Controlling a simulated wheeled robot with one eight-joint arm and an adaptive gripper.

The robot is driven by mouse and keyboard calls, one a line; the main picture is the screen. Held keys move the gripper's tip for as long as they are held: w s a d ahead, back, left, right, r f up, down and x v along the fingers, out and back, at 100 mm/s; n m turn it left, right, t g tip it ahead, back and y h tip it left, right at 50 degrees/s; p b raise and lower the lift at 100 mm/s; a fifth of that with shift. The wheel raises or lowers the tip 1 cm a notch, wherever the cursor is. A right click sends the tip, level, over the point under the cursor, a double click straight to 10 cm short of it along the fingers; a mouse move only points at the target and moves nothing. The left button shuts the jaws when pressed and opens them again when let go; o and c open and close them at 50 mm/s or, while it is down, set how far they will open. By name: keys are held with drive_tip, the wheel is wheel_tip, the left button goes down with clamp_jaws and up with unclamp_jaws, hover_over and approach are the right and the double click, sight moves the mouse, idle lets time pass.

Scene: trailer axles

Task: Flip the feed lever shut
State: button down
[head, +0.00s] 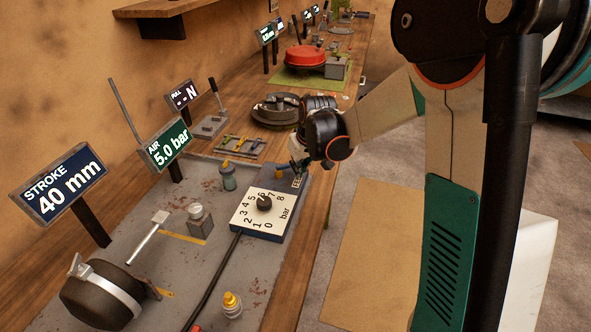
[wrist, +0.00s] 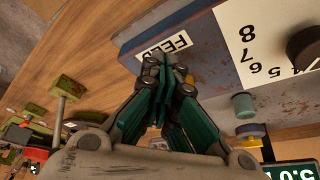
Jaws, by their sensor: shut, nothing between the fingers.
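The blue box (head: 262,232) has a white dial plate with a black knob (head: 264,203) and a FEED label (head: 298,183) at its far end. In the wrist view the FEED label (wrist: 165,48) is just beyond my fingertips. My gripper (head: 297,169) is at that end of the box, fingers pointing down toward the label. In the wrist view my gripper (wrist: 168,65) is shut and empty. I cannot make out the feed lever clearly; my fingers may cover it. A small yellow-tipped part (head: 279,170) shows near the label. I cannot tell whether the fingers touch anything.
A black hose leaves the box's near end. Signs on posts line the left side.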

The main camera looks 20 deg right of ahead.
drive_tip(key=n, duration=0.1)
drive_tip(key=w+d+n+y, duration=0.1)
drive_tip(key=shift+w+n, duration=0.25)
drive_tip(key=shift+n, duration=0.15)
drive_tip(key=w+n+y, duration=0.1)
drive_tip(key=n, duration=0.1)
drive_tip(key=shift+w+d+n+g+p, duration=0.1)
drive_tip(key=shift+w+n+g+p, duration=0.1)
drive_tip(key=shift+n+g+p, duration=0.15)
drive_tip(key=n, duration=0.1)
drive_tip(key=w+n+g, duration=0.1)
drive_tip(key=n, duration=0.1)
drive_tip(key=shift+w+y, duration=0.25)
drive_tip(key=shift+y, duration=0.15)
drive_tip(key=shift+w, duration=0.25)
drive_tip(key=shift+w+p, duration=0.15)
drive_tip(key=shift+p, duration=0.15)
